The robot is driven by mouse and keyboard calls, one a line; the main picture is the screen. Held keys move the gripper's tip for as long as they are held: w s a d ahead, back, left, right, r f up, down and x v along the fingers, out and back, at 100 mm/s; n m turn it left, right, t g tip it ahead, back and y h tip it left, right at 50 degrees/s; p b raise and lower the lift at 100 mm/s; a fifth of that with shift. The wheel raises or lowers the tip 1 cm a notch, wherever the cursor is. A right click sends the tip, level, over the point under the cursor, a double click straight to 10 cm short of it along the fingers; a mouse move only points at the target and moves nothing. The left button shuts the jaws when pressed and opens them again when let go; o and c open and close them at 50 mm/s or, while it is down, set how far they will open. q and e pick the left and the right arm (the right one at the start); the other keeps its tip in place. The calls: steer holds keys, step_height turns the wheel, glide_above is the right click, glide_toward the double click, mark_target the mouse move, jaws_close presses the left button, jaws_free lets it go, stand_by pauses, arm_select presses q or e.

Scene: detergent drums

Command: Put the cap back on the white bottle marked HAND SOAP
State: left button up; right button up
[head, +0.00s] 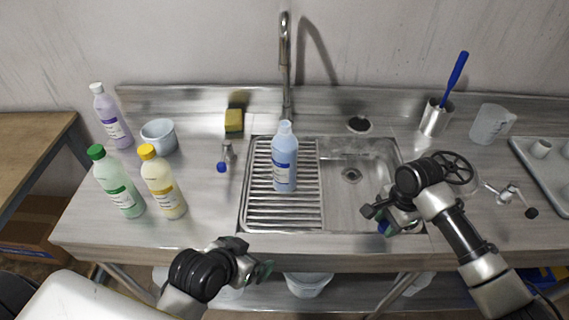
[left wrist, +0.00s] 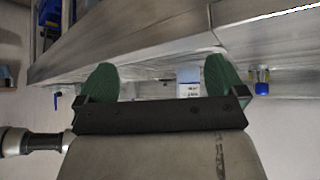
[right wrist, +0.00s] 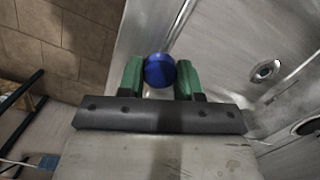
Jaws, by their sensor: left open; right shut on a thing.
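A pale bluish-white bottle (head: 285,165) with a blue-and-white label stands upright on the ribbed drainer of the sink. The label is too small to read surely. Its narrow top looks pale, with no blue cap on it. Part of the bottle also shows between my left fingers in the left wrist view (left wrist: 188,80). My right gripper (right wrist: 160,78) is shut on a round blue cap (right wrist: 159,70), over the front right of the sink in the head view. My left gripper (head: 264,270) is open and empty, in front of the counter's front edge.
Purple (head: 111,118), green-capped (head: 118,185) and yellow-capped (head: 162,184) bottles stand at the left near a pale bowl (head: 159,136). The faucet (head: 286,70) rises behind the bottle. The basin (head: 350,190) is empty.

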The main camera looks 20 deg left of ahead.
mark_target(279, 153)
arm_select(q)
steer(key=w+r+t, duration=0.1)
steer(key=w, duration=0.1)
steer(key=w+r+t, duration=0.2)
steer(key=w, duration=0.1)
steer(key=w+d+r+t+h, duration=0.1)
steer(key=w+r+t, duration=0.1)
steer(key=w, duration=0.1)
arm_select(e)
steer(key=shift+w+f, duration=0.1)
steer(key=shift+f, duration=0.1)
arm_select(q)
steer(key=w+a+r+n+t+y, duration=0.1)
steer(key=w+r+t, duration=0.4)
steer(key=shift+a+r, duration=0.4)
arm_select(e)
steer(key=shift+a+f, duration=0.1)
arm_select(q)
steer(key=shift+w, duration=0.1)
steer(key=shift+w, duration=0.15)
steer(key=w, duration=0.2)
steer(key=w+p, duration=0.1)
steer(key=w, duration=0.1)
steer(key=w+d, duration=0.1)
steer(key=w, duration=0.1)
steer(key=shift+w+p, duration=0.25)
steer(key=shift+p, duration=0.05)
arm_select(e)
steer(key=shift+r, duration=0.8)
